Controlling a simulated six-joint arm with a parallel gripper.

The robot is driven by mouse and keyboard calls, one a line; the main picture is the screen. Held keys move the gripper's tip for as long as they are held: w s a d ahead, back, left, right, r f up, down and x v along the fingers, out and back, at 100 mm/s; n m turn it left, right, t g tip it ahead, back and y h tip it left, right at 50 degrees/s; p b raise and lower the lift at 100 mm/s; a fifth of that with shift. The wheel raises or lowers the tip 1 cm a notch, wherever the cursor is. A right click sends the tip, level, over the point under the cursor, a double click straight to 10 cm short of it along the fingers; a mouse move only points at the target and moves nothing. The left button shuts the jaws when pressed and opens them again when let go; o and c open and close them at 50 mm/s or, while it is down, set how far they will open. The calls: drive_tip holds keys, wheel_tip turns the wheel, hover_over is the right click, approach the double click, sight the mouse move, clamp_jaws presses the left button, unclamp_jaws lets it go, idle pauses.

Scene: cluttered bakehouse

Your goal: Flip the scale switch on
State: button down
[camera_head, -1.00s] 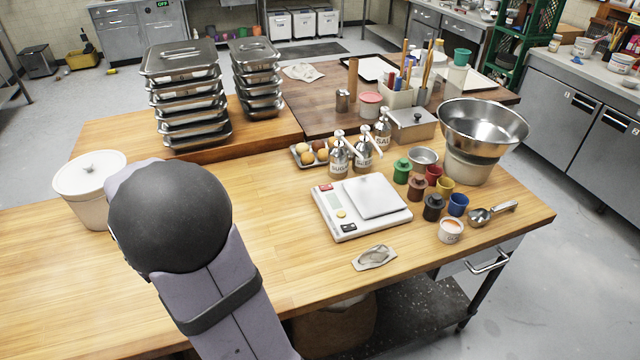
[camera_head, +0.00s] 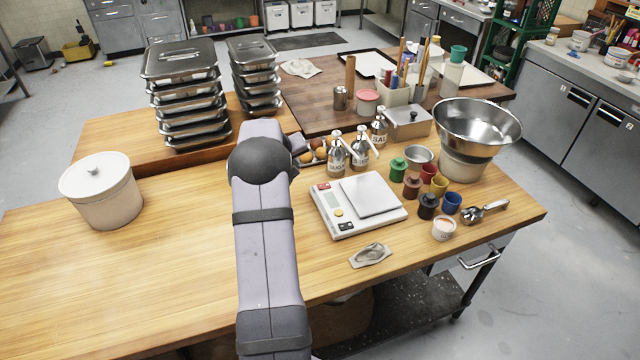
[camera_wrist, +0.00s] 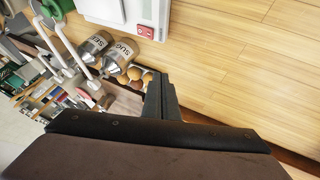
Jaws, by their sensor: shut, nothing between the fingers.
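The white scale (camera_head: 335,221) stands on the front wooden table with a square pale pan (camera_head: 370,195) on top. I cannot tell the switch's position. My gripper (camera_wrist: 161,92) is shut and empty, above the table and apart from the switch. In the head view my arm hides its fingers.
Several steel dispensers (camera_head: 337,160) and a tray of eggs (camera_head: 311,157) stand close behind the scale. A white lidded crock (camera_head: 103,200) stands left; the table between is clear.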

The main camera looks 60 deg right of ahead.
drive_tip(key=s+d+m+h, duration=0.1)
drive_tip(key=s+d, duration=0.5)
drive_tip(key=d, duration=0.1)
drive_tip(key=shift+s+r+g+p, duration=0.15)
drive_tip(key=shift+s+g+p, duration=0.05)
drive_tip(key=shift+g+p, duration=0.2)
drive_tip(key=shift+f, duration=0.2)
drive_tip(key=b, duration=0.6)
hover_over(320, 188)
wheel_tip(320, 188, down, 7)
drive_tip(key=shift+f, duration=0.2)
drive_tip(key=shift+f+b, duration=0.5)
drive_tip(key=shift+b, duration=0.05)
drive_tip(key=shift+a+f+b, duration=0.15)
drive_tip(key=shift+f+b, duration=0.6)
drive_tip(key=shift+b, duration=0.3)
idle(1.6)
drive_tip(key=shift+r, duration=0.15)
drive_tip(key=shift+r+p, duration=0.45)
drive_tip(key=shift+r, duration=0.2)
idle(0.4)
